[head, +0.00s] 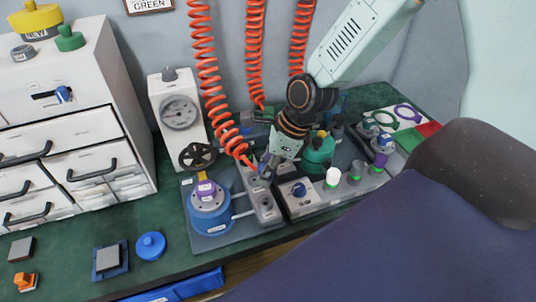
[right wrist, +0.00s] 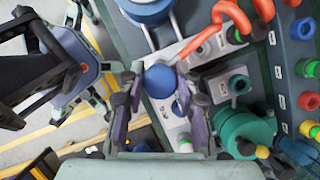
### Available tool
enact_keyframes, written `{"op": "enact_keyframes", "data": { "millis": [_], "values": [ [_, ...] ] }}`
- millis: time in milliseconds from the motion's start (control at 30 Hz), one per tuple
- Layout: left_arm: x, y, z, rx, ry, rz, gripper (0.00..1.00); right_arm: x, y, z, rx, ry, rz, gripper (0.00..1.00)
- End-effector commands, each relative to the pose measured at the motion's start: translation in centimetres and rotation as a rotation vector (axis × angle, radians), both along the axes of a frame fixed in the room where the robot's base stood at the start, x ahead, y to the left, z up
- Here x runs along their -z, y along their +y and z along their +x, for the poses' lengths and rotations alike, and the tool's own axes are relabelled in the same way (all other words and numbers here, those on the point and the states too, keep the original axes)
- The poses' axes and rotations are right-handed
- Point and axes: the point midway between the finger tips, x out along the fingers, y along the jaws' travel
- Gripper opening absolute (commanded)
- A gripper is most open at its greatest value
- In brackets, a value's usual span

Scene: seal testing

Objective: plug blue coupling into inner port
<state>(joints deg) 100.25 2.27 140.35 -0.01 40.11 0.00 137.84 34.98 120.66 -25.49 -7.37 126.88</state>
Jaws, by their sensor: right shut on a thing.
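My right gripper (head: 268,166) is shut on the blue coupling (right wrist: 160,80), whose round blue top shows between the fingers (right wrist: 158,96) in the right wrist view. In the head view the gripper mostly hides it. A red coiled hose (head: 209,72) runs down to the gripper; its end reaches close beside the coupling. The coupling is over or at the light grey port block (head: 266,209), beside the blue round pot (head: 209,218). The inner port is hidden under the gripper and coupling, and I cannot tell whether the coupling is seated. My left gripper is not in view.
A green pot (head: 318,155) stands close right of my gripper. A box with a blue knob (head: 299,188) and several small fittings lies to the right. A gauge unit with a black handwheel (head: 197,155) stands behind. Two more red hoses (head: 255,52) hang nearby.

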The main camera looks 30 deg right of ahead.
Motion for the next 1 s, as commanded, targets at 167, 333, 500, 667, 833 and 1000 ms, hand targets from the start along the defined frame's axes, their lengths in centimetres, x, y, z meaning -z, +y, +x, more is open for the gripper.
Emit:
{"op": "enact_keyframes", "data": {
  "millis": [167,333,500,667,833,1000],
  "values": [
    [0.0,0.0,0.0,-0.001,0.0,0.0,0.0,-0.1,0.1,0.4,-0.038,-0.001,-0.001,0.0],
    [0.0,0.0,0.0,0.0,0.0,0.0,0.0,-0.1,0.1,0.8,-0.071,-0.002,-0.001,0.0],
    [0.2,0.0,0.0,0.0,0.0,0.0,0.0,0.1,0.2,0.8,-0.081,-0.003,-0.001,0.0],
    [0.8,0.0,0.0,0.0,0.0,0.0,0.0,0.6,0.2,0.7,-0.079,-0.002,0.0,0.0],
    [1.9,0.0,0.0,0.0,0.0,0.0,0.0,1.6,0.2,0.6,-0.077,-0.003,0.001,0.0],
    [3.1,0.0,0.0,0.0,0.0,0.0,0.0,2.6,0.2,0.5,-0.076,-0.002,0.001,0.0]
  ]
}}
